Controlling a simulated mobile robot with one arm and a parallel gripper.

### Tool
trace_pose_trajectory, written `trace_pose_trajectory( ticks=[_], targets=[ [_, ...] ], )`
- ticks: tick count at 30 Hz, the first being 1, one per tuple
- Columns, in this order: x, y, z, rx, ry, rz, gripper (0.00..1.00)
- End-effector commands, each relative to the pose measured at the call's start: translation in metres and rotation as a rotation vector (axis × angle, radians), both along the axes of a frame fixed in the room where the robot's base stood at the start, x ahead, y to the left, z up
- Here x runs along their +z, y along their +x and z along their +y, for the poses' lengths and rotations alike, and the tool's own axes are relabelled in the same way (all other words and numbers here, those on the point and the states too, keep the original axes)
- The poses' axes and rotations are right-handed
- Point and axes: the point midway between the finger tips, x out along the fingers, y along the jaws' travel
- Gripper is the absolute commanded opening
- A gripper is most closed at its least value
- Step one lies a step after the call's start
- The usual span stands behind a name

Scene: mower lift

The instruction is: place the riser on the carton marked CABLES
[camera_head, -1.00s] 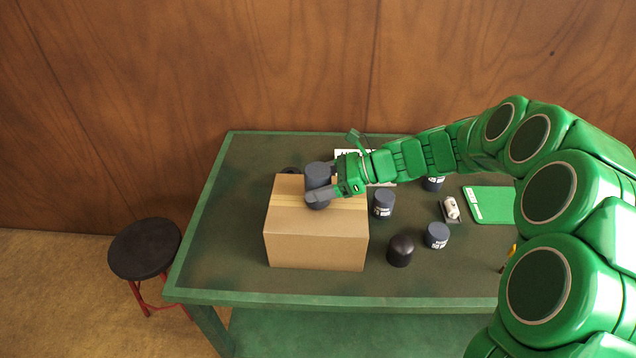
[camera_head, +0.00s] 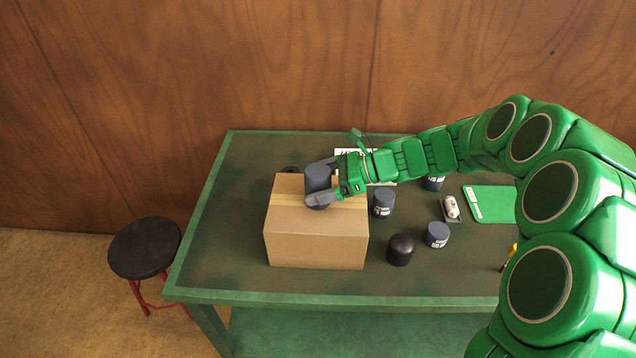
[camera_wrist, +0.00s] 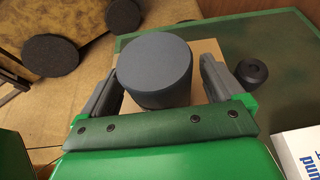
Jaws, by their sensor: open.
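The riser, a dark grey-blue cylinder (camera_head: 317,180), stands upright on top of a brown cardboard carton (camera_head: 316,245) at the left of the green table. No CABLES marking shows on the carton faces in view. My gripper (camera_head: 322,183) is open, with one finger on each side of the riser. In the wrist view the riser (camera_wrist: 155,68) sits between my two spread fingers (camera_wrist: 158,85), with a gap showing beside the right finger. The riser's underside is hidden, but it appears to rest on the carton top.
Similar dark cylinders stand right of the carton, one (camera_head: 383,203) close to it, another (camera_head: 437,235) farther right. A black domed piece (camera_head: 400,250) stands near the front. A green folder (camera_head: 490,204) lies at the right. A black stool (camera_head: 145,247) stands left of the table.

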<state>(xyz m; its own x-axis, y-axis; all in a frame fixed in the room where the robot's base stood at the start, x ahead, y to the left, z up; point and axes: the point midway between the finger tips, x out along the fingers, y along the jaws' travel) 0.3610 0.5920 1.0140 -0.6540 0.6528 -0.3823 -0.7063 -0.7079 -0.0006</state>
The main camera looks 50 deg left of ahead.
Motion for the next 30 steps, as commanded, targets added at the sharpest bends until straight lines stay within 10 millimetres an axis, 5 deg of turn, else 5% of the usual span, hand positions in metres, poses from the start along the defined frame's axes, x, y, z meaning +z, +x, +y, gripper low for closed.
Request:
trace_pose_trajectory(
  ticks=[18,30],
  targets=[
    [0.038,0.065,-0.065,-0.002,0.001,0.000,0.95],
    [0.044,0.077,-0.077,-0.001,0.000,-0.001,0.95]
  ],
)
